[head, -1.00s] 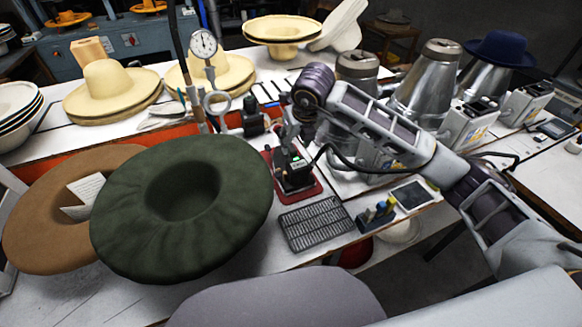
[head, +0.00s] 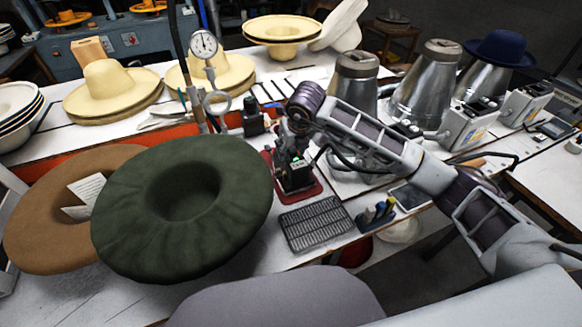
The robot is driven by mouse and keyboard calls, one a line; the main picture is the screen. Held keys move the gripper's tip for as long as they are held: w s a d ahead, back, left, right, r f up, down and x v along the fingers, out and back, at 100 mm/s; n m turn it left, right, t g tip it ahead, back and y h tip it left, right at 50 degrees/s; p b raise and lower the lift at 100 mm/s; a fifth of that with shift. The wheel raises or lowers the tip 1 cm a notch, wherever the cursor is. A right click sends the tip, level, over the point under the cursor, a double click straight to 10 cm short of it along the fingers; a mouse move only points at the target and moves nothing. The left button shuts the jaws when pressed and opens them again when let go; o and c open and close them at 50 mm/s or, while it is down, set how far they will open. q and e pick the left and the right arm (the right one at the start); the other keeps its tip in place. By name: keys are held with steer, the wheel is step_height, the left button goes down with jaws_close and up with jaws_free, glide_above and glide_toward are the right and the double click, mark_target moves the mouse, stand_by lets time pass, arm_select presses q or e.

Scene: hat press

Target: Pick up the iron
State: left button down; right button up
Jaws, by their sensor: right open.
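A small dark device with a green patch, which looks like the iron (head: 296,178), stands on a red plate (head: 312,192) at the middle of the white table. My right arm comes in from the right, and its gripper (head: 292,150) points down at the iron. The fingers overlap the dark iron in the picture, so their tips are hard to make out. The gripper is open, and whether it touches the iron cannot be told. My left gripper is not in view.
A dark green hat (head: 120,225) and a brown hat (head: 40,240) lie at the left. A black grid rack (head: 317,224) and a small tool holder (head: 376,216) sit in front of the red plate. A dial gauge (head: 203,44) stands behind; metal cones (head: 420,90) stand back right.

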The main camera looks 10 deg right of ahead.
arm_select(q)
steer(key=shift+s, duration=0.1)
arm_select(e)
steer(key=c, duration=0.4)
jaws_close()
steer(key=shift+w+r, duration=0.1)
steer(key=shift+r, duration=0.15)
